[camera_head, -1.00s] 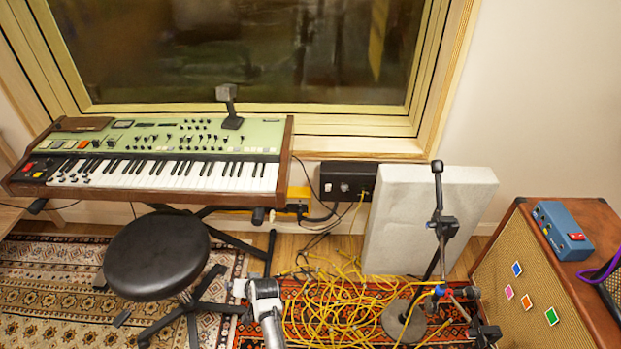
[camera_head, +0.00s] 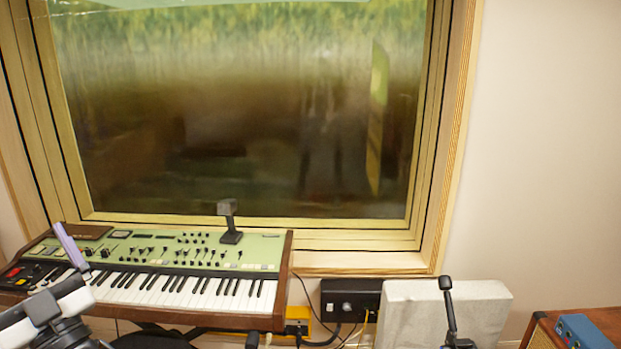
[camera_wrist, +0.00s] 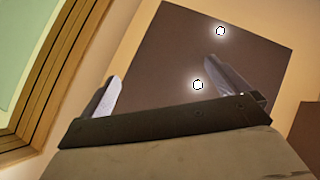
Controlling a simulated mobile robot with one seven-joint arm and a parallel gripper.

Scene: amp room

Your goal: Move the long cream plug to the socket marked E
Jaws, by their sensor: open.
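I cannot make out the long cream plug or a socket marked E in either view. A black box (camera_head: 350,299) with small pale round parts on its front is on the wall right of the keyboard; any letters are too small to read. My gripper shows at the lower left of the head view, in front of the keyboard's left end, with one finger (camera_head: 71,246) pointing up. In the wrist view my gripper (camera_wrist: 165,86) is open, its fingers wide apart with nothing seen between them. Beyond them is a dark square panel (camera_wrist: 180,45) with two white round spots.
A green keyboard (camera_head: 190,252) with a small lamp-like stand (camera_head: 230,222) sits below a large window (camera_head: 240,120). Right of the black box are a pale grey slab (camera_head: 445,310), a dark stand (camera_head: 450,315) and a blue box (camera_head: 583,332) on a brown cabinet. The floor is out of view.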

